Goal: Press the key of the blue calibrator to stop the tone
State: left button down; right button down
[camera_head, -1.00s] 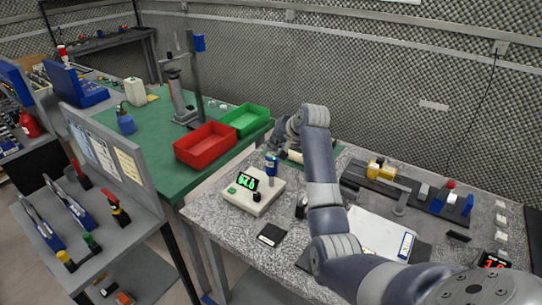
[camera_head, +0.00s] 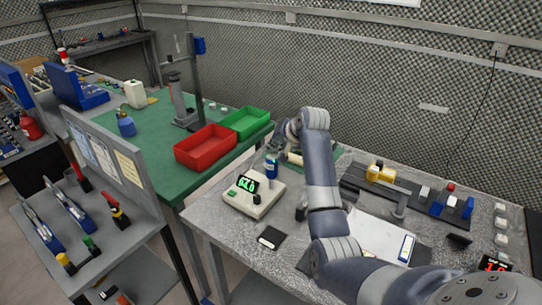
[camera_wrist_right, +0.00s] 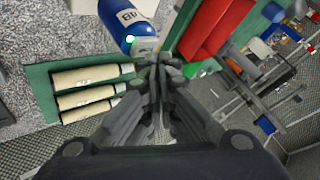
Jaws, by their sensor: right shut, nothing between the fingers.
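The blue calibrator (camera_head: 271,168) stands upright at the back of the white sound meter box (camera_head: 262,203) on the speckled bench. In the right wrist view the blue calibrator (camera_wrist_right: 122,20) has a dB label, a lit green light and a grey end. My right gripper (camera_wrist_right: 158,62) is shut and empty, its fingertips close beside that grey end; I cannot tell whether they touch. In the head view my right gripper (camera_head: 280,142) is small and partly hidden at the calibrator's far side. The key itself is not clearly visible. My left gripper is not in view.
Cream cylinders (camera_wrist_right: 88,90) lie on a green mat beside the gripper. A red bin (camera_head: 205,152) and a green bin (camera_head: 246,122) stand on the green table. A black pad (camera_head: 271,237) lies near the bench front. A foam wall rises behind.

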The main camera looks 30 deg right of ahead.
jog(key=shift+f, duration=0.15)
jog(key=shift+f, duration=0.3)
dwell(0.5)
jog(key=shift+r+p, duration=0.45)
jog(key=shift+p, duration=0.6)
notch_tip(320, 180, up, 6)
jog(key=p, duration=0.7)
